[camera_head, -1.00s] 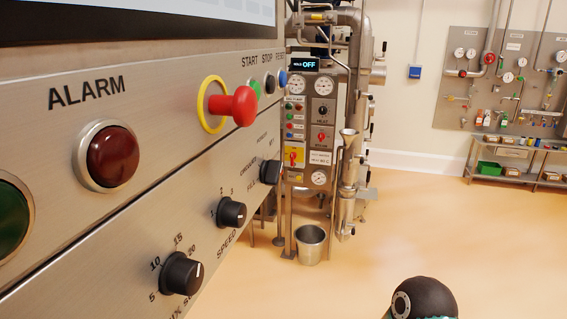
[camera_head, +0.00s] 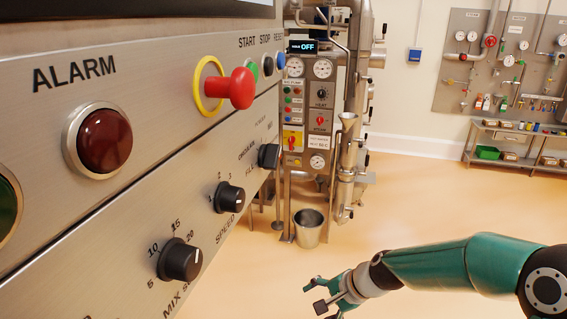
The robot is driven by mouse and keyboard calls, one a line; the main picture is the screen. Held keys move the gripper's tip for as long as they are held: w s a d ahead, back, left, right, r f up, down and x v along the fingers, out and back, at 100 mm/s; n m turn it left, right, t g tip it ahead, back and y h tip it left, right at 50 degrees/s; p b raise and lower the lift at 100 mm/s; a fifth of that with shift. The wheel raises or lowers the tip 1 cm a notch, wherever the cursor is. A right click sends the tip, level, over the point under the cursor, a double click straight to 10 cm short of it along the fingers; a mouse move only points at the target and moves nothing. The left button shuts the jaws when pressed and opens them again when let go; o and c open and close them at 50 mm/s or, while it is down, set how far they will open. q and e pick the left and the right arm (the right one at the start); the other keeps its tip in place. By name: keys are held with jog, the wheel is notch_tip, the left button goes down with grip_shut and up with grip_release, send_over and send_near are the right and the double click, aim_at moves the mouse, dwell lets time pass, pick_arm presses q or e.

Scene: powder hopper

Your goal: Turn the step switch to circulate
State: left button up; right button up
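Nearer are a black speed knob (camera_head: 229,197) and a black mix speed knob (camera_head: 180,260). The far machine has a small black knob (camera_head: 322,94) and a red switch (camera_head: 320,120). My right gripper (camera_head: 313,298) is low in the middle, its fingers spread and empty, apart from all controls. My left gripper is out of view.
A red mushroom button (camera_head: 242,88) sticks out of the panel beside a red alarm lamp (camera_head: 104,141). A metal bucket (camera_head: 308,230) stands on the floor by the far machine's pipes. A low shelf (camera_head: 520,160) stands at the back right. The floor between is clear.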

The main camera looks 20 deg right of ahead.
jog(key=d+r+m+t+y, duration=0.1)
jog(key=d+r+m+t, duration=0.1)
jog(key=r, duration=0.9)
jog(key=d+r+m+t+y, duration=0.1)
jog(key=r+m+t, duration=0.1)
jog(key=r, duration=0.9)
jog(key=t+y, duration=0.2)
jog(key=y, duration=0.1)
send_near(278, 158)
jog(key=p+x, duration=0.2)
jog(key=x, duration=0.7)
